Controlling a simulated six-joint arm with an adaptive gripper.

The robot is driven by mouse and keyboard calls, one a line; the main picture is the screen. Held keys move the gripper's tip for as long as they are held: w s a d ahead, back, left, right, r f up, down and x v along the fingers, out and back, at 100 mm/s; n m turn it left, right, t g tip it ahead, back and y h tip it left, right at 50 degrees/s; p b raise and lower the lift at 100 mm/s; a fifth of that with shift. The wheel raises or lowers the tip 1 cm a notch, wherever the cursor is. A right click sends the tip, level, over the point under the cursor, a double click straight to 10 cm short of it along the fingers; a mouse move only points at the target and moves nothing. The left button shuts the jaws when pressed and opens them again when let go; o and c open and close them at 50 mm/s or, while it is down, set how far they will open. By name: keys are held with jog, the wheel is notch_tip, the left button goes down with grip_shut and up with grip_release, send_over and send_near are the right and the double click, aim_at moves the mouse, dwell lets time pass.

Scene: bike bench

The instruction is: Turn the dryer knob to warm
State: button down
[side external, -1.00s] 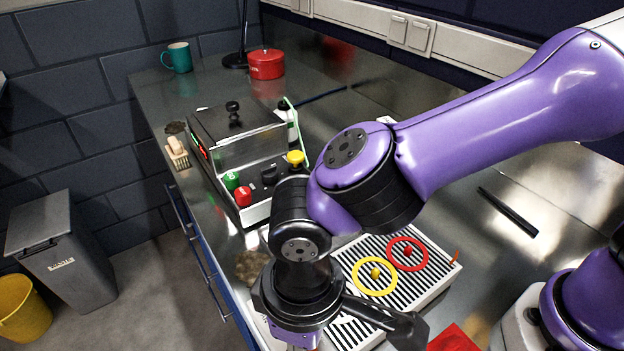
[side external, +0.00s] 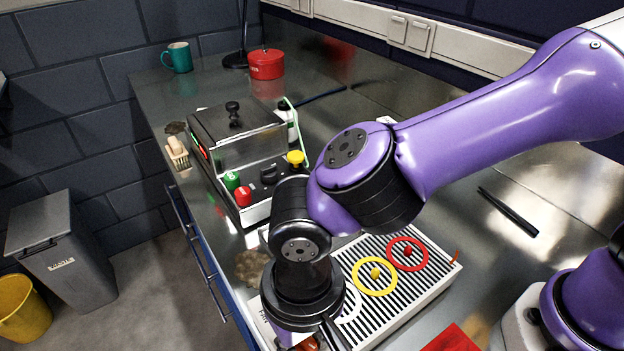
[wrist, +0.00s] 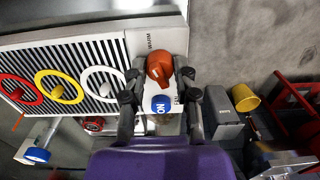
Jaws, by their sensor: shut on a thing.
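The dryer is a white box with a striped grille (side external: 425,275); its grille also shows in the wrist view (wrist: 70,50). On its end panel is an orange-red knob (wrist: 159,65), with the word WARM printed above it in the wrist view. My gripper (wrist: 160,74) is shut on this knob, one black fingertip at each side. In the side view my wrist and gripper hide most of the knob; an orange-red bit (side external: 309,344) shows beneath.
A blue ON button (wrist: 160,104) sits close by the knob, between my fingers. Red (side external: 407,253), yellow (side external: 374,276) and white rings lie on the grille. A machine with coloured knobs (side external: 240,150) stands behind. Grey and yellow bins stand on the floor.

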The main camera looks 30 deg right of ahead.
dwell(0.4)
jog(key=c, duration=0.6)
grip_release()
notch_tip(320, 180, up, 12)
